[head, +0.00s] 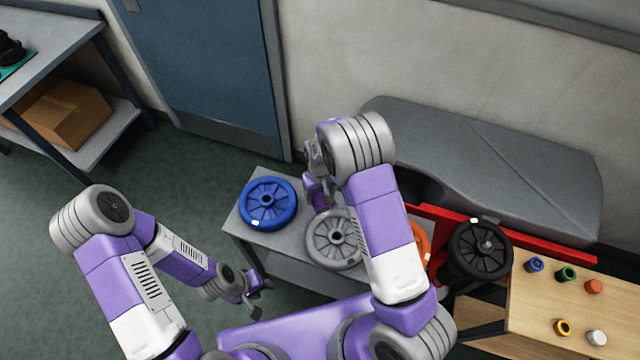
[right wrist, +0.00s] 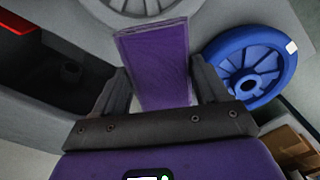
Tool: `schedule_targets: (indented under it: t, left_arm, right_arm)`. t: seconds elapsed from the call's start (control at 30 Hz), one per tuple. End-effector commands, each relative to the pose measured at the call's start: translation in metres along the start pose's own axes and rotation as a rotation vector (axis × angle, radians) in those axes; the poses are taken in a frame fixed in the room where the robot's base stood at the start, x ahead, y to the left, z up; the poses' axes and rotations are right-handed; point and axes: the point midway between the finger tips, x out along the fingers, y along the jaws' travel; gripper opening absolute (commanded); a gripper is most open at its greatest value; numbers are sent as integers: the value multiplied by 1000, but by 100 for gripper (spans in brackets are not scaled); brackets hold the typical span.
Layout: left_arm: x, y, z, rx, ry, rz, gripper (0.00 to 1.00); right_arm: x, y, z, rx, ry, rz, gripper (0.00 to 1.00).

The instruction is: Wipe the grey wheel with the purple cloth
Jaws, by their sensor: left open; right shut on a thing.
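The grey wheel (head: 332,241) lies flat on a grey bench, partly hidden by my right arm. The blue wheel (head: 267,204) lies left of it. My right gripper (head: 317,182) is over the back of the bench, behind the grey wheel. It is shut on the purple cloth (right wrist: 158,62), which stands out between its fingers in the right wrist view. I cannot tell whether the cloth touches the wheel. My left gripper (head: 254,297) is open and empty, low in front of the bench.
An orange wheel (head: 421,241) is mostly hidden behind my right arm. A black wheel (head: 480,250) is at a red rail (head: 560,248). A wooden table (head: 520,318) with several coloured small parts stands at right. A grey tank (head: 490,165) stands behind.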

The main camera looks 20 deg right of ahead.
Motion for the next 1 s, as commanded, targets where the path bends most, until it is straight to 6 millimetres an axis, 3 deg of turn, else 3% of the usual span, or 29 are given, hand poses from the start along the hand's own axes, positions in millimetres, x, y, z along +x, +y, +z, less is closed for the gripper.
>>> schedule_targets:
  t: [0.3,0.87,1.0]
  left_arm:
    - [-18,7,1,0,0,0,43]
    - [-17,6,1,0,0,0,43]
    - [-8,3,0,0,0,0,43]
  right_arm:
    - [-27,0,0,-1,0,0,45]
    - [-27,0,0,0,0,0,45]
    - [-31,5,8,21,4,7,45]
